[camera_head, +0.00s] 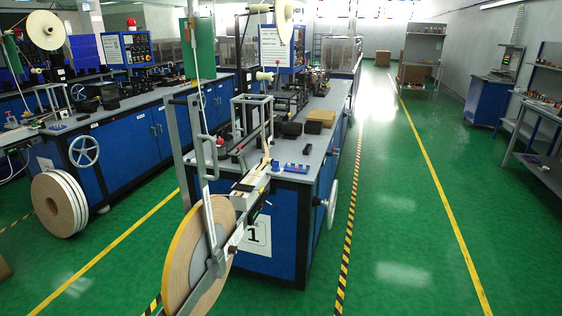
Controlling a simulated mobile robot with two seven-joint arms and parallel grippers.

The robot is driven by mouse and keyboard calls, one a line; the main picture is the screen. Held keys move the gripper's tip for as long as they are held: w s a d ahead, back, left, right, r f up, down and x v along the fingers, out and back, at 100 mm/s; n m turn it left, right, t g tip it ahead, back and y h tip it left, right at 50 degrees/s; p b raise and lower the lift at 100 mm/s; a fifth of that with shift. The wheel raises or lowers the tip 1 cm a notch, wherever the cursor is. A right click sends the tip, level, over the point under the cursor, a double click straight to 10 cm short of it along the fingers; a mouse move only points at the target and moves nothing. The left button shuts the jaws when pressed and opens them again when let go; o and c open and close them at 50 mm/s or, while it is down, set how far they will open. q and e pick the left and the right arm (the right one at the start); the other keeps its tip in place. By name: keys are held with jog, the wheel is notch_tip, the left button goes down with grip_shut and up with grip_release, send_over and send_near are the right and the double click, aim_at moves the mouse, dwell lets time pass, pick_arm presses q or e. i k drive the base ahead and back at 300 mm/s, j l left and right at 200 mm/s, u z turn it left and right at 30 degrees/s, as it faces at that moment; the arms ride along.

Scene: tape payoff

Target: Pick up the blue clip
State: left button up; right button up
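Small blue pieces (297,167) lie on the grey top of the near workbench (318,150), near its front edge. One of them may be the blue clip, but they are too small to tell apart. A large tape reel (197,255) with a yellow rim stands upright on a metal arm in front of this bench. Neither of my grippers is in view.
A brown box (321,118) and black bins (291,129) sit farther back on the bench. A handwheel (331,203) sticks out from its right side. Another reel (60,204) stands on the floor at left. The green aisle (395,210) right of the bench is clear.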

aim_at(275, 167)
jog(key=i+l+u, duration=0.1)
jog(key=i+l, duration=0.9)
jog(key=i+l+u, duration=0.1)
jog(key=i+l, duration=0.95)
